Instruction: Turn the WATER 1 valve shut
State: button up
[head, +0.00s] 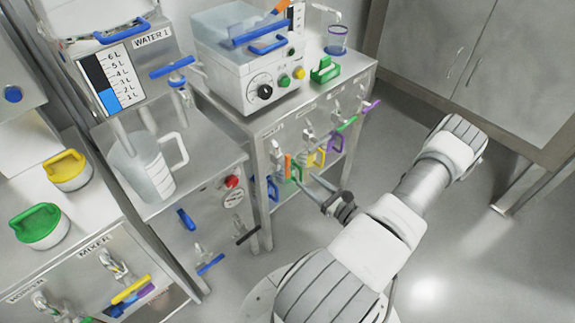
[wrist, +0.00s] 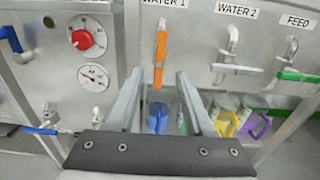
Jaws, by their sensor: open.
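The WATER 1 label (wrist: 165,3) is at the top of the wrist view, partly cut off. Below it hangs a valve with an orange lever (wrist: 160,58), which points straight down, in line with its pipe. In the head view the orange lever (head: 288,166) shows at the left of the bench front. My gripper (wrist: 160,74) is open, its two fingers apart on either side of the lever in the picture. I cannot tell how far the fingertips are from it, and no contact shows. The head view shows my gripper (head: 307,189) in front of the bench.
To the right are the WATER 2 valve with a grey crosswise lever (wrist: 237,69) and the FEED valve with a green lever (wrist: 296,76). Coloured-handled jugs (wrist: 225,118) stand below. A red knob (wrist: 82,40) and gauge (wrist: 94,77) are left. Floor at right is clear.

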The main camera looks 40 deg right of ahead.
aim_at(289, 166)
jog(key=w, duration=0.6)
jog(key=w+b, duration=0.1)
jog(key=w, duration=0.2)
jog(key=shift+w+a, duration=0.35)
jog(key=shift+w, duration=0.05)
jog(key=shift+c, duration=0.2)
grip_shut()
